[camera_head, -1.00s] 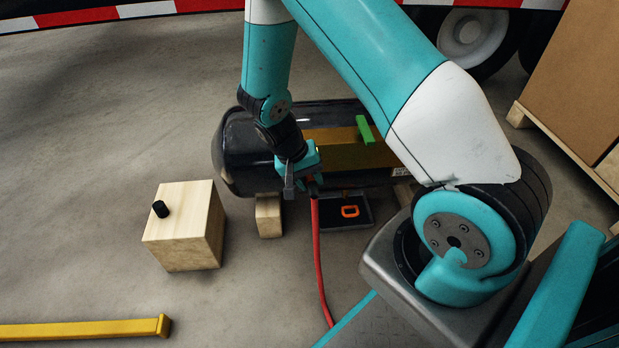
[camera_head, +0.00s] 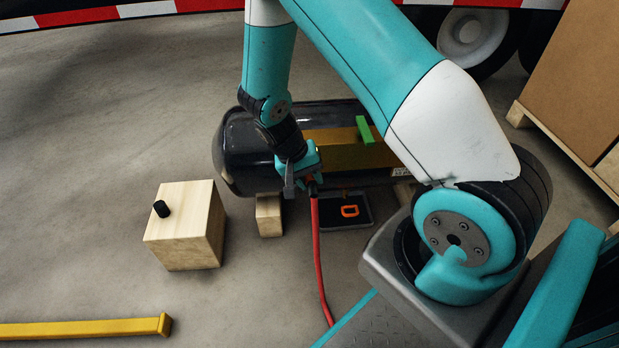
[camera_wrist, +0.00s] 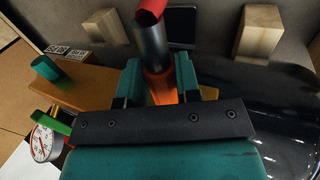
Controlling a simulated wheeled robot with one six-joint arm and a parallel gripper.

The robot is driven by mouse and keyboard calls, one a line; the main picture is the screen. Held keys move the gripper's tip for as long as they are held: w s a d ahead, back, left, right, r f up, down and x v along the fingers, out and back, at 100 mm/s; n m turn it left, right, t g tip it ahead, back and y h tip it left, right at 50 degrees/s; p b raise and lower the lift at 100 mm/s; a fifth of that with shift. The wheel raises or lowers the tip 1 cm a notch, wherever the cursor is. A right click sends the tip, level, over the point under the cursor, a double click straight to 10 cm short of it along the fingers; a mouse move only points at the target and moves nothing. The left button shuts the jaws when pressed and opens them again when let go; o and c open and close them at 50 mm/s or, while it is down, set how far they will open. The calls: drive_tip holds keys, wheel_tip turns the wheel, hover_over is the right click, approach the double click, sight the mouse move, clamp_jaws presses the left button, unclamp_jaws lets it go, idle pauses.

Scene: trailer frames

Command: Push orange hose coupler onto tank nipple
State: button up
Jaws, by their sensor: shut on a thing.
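The orange coupler (camera_wrist: 160,88) sits between the fingers of my gripper (camera_wrist: 160,85) in the wrist view. A grey metal sleeve (camera_wrist: 151,47) and the red hose (camera_wrist: 150,10) extend from it. In the head view my gripper (camera_head: 302,182) is shut on the coupler at the near side of the black tank (camera_head: 232,150). The red hose (camera_head: 318,255) hangs from it to the floor. The tank nipple is hidden behind the gripper, so I cannot tell whether the coupler touches it.
A wooden block (camera_head: 185,235) with a black cap (camera_head: 161,208) stands at left. A dark tray (camera_head: 330,220) holds an orange ring-shaped part (camera_head: 350,211). A green handle (camera_head: 364,130) and a gauge (camera_wrist: 44,143) are on the tank. A yellow bar (camera_head: 85,328) lies at front left.

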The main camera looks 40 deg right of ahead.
drive_tip(key=shift+w+d, duration=0.25)
drive_tip(key=shift+w, duration=0.15)
drive_tip(key=o, duration=1)
drive_tip(key=shift+c, duration=0.2)
drive_tip(key=p+v, duration=0.7)
drive_tip(key=v, duration=1)
drive_tip(key=shift+r, duration=0.3)
